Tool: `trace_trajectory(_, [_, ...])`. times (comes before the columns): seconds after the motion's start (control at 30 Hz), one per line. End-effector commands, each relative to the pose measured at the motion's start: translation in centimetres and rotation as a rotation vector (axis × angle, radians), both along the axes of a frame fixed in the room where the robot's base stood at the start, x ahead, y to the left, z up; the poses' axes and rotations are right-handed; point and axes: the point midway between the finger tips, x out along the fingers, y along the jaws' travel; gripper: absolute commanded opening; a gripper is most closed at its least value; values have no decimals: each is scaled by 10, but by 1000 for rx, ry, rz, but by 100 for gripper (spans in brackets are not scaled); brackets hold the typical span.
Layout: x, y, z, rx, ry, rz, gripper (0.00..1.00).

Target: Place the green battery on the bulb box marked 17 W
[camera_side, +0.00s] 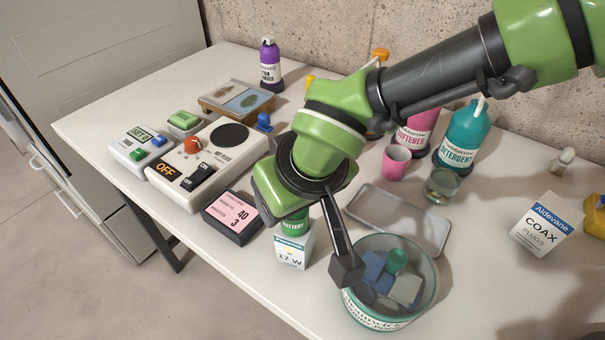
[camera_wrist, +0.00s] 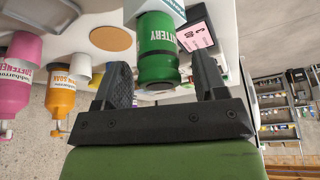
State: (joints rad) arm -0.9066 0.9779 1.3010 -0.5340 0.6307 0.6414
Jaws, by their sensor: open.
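The green battery (camera_side: 293,223) stands upright on top of the white and blue bulb box marked 17 W (camera_side: 292,250), and the two look in contact. The upper part of the battery is hidden behind my gripper in the side view. In the wrist view the green battery (camera_wrist: 158,50) is between the two spread fingers of my gripper (camera_wrist: 160,82), with a gap visible on each side. The bulb box (camera_wrist: 172,8) shows in part at the top edge there. My gripper is open around the battery, and one finger is hidden in the side view.
A glass bowl (camera_side: 428,285) with several items stands close right of my visible finger. A black box with a pink label (camera_side: 232,215) is left of the bulb box. A grey tray (camera_side: 400,217) and a COAX box (camera_side: 546,224) are to the right.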

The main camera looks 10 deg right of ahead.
Motion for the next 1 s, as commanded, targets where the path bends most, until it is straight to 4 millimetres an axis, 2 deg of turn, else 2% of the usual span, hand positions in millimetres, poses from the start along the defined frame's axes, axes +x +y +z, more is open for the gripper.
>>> trace_trajectory(0.3, [-24, -9, 63, 4, -3, 1, 65])
trace_trajectory(0.5, [-36, -14, 93, 2, -2, 2, 65])
trace_trajectory(0.63, [-39, -16, 101, 0, 0, 2, 65])
trace_trajectory(0.9, [-40, -18, 103, 0, 1, -1, 65])
trace_trajectory(1.0, [-35, -30, 113, 12, 3, -26, 65])
